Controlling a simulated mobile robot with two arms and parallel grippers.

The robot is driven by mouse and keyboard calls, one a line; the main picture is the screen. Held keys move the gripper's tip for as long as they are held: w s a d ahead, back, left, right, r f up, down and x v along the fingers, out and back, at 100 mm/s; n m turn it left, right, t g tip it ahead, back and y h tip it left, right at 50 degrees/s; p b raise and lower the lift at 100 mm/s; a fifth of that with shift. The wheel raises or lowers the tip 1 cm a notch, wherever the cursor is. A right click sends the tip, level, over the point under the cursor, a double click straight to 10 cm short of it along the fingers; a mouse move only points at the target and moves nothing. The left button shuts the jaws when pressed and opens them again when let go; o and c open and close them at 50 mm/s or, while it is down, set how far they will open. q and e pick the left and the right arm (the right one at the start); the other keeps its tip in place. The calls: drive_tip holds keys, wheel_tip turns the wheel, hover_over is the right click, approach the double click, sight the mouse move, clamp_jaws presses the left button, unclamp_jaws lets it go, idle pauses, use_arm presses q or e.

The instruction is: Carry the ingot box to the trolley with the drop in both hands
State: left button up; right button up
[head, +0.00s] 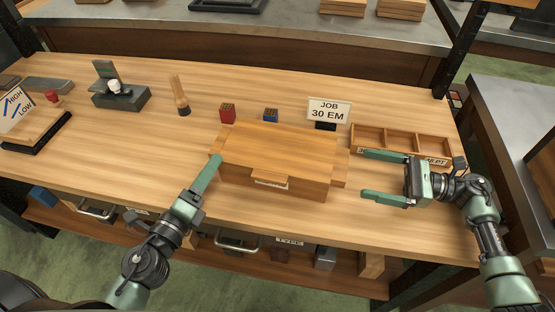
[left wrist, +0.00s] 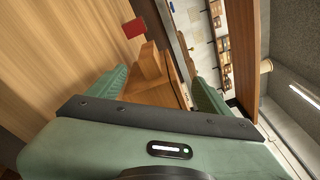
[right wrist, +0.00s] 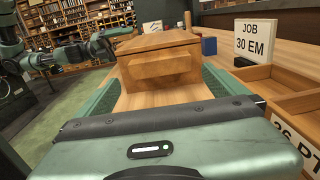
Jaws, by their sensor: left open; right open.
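The ingot box (head: 278,150) is a closed wooden box with a block handle at each end, resting on the wooden bench. My left gripper (head: 213,164) is at its left end, open. In the left wrist view the left handle (left wrist: 151,65) lies between the spread fingers, with gaps beside it. My right gripper (head: 364,174) is open just right of the box. In the right wrist view the right handle (right wrist: 160,68) is ahead between the fingers, apart from them. I cannot identify the trolley in these views.
A compartment tray (head: 400,143) stands close behind my right gripper. The JOB 30 EM sign (head: 329,110), a red block (head: 228,113) and a blue block (head: 270,115) stand behind the box. A brush (head: 180,97) is further left. The bench's front edge is close before the box.

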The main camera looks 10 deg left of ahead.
sight(224, 146)
use_arm(q)
drive_tip(key=w, duration=0.3)
drive_tip(key=w+d, duration=0.1)
drive_tip(key=w, duration=0.5)
drive_tip(key=shift+d, duration=0.15)
use_arm(e)
drive_tip(key=a, duration=0.6)
drive_tip(key=shift+w, duration=0.15)
